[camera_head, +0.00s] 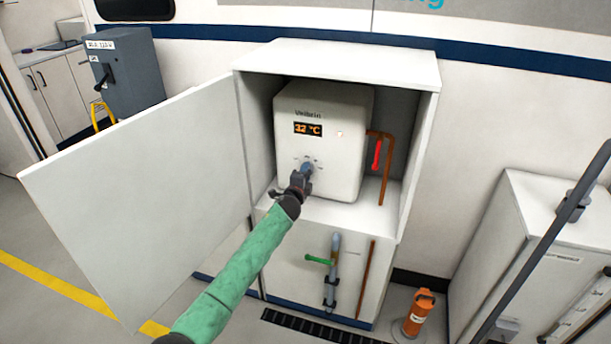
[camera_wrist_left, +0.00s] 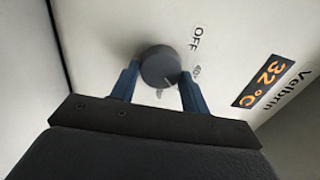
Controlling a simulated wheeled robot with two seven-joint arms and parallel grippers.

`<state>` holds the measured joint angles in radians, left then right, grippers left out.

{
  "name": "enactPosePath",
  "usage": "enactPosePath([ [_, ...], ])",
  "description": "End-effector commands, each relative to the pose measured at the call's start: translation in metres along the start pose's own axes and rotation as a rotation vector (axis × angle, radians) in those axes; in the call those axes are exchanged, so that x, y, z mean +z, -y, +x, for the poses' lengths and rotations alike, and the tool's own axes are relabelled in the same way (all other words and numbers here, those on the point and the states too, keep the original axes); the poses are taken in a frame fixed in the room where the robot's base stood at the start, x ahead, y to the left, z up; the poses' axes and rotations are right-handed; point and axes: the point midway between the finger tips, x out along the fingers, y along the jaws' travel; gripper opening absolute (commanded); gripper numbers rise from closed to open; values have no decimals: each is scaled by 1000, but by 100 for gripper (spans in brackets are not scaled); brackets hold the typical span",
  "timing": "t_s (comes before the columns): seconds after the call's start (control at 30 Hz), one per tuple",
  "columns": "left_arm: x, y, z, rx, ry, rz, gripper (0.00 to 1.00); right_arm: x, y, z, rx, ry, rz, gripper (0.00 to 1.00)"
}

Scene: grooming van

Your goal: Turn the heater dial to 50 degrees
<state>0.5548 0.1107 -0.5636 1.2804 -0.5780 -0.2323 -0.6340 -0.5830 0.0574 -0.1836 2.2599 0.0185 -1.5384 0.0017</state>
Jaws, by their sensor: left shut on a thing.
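The white heater (camera_head: 318,140) stands inside the open cabinet. Its display (camera_head: 307,128) reads 32 °C in orange, and the display (camera_wrist_left: 263,82) shows sideways in the left wrist view. The round dark grey dial (camera_wrist_left: 160,66) is on the heater's front below the display, with an OFF label beside it. My left gripper (camera_head: 305,172) reaches the dial from the front. In the left wrist view its two blue fingers (camera_wrist_left: 158,86) are shut on the dial, one on each side. The gripper hides much of the dial in the head view. My right gripper is not in view.
The cabinet door (camera_head: 140,190) stands wide open on the left, beside my left arm. A red-handled valve (camera_head: 377,154) and copper pipe are right of the heater. A green-handled valve (camera_head: 319,260) is below. An orange canister (camera_head: 418,312) stands on the floor at right.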

Motion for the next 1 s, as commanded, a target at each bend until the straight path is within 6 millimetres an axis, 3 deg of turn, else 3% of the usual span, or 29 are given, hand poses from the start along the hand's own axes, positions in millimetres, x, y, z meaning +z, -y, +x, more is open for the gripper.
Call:
enactPosePath([
  [0.13,-1,-3,-1,3,-1,-1,23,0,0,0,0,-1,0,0],
  [0.17,-1,-3,-1,3,-1,-1,52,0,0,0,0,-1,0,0],
  [0.23,-1,-2,-1,2,-1,-1,65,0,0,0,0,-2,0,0],
  [0.63,0,-2,-6,1,0,0,67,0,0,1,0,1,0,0],
  [0.77,0,-3,-22,1,-1,1,67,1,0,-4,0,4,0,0],
  [1.0,0,-4,-58,2,0,0,67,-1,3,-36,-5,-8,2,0],
])
